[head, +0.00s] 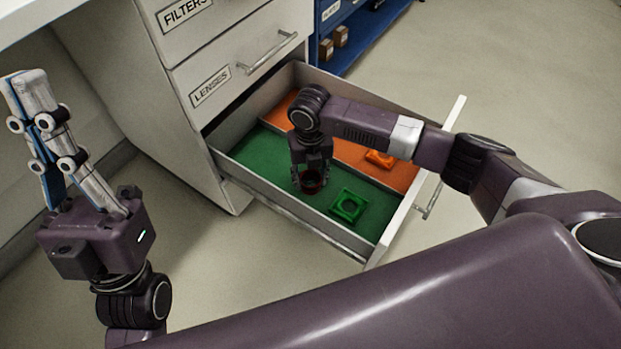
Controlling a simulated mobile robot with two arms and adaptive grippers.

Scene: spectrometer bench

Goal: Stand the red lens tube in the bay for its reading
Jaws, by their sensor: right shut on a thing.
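The red lens tube (310,187) is a small dark red cylinder with a round open top. It is low in the open drawer, over the green-lined side, and largely hidden by my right gripper (311,176). My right gripper points down and is shut on the tube. I cannot tell whether the tube touches the drawer floor. My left gripper (26,78) is raised at the far left, fingers up, away from the drawer. Its side-on view does not show whether it is open or shut. I cannot make out the bay in this view.
The open drawer (307,222) has green and orange lined sections. A green square holder (348,206) lies in the green section, an orange holder (380,158) in the orange one. Closed drawers labelled LENSES and FILTERS are above. A blue shelf (345,25) stands behind.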

